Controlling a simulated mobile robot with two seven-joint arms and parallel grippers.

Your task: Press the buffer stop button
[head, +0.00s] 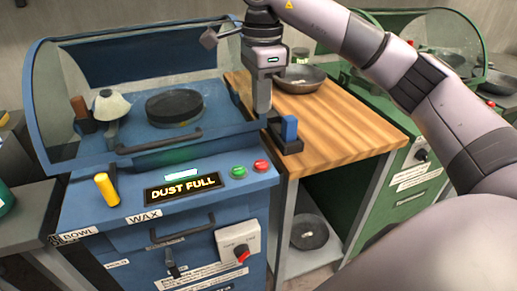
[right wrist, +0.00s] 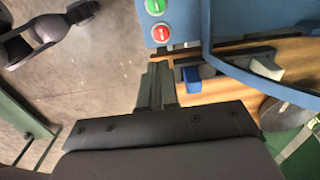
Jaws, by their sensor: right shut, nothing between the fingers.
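The blue buffing machine (head: 90,190) has a red button (head: 261,166) and a green button (head: 238,172) on its sloped front panel, right of a lit "DUST FULL" sign (head: 181,188). My right gripper (head: 262,112) points down, shut and empty, above and behind the red button in the head view. The right wrist view shows the red button (right wrist: 161,34) just beyond the shut fingertips (right wrist: 160,66), apart from them, with the green button (right wrist: 155,6) farther off. My left gripper is not in view.
A dark fixture with a blue block (head: 289,128) sits at the wooden bench's (head: 340,130) left edge, close beside my right gripper. A clear hood (head: 140,70) with a blue frame covers the buffing wheel (head: 174,107). A metal bowl (head: 300,78) stands on the bench.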

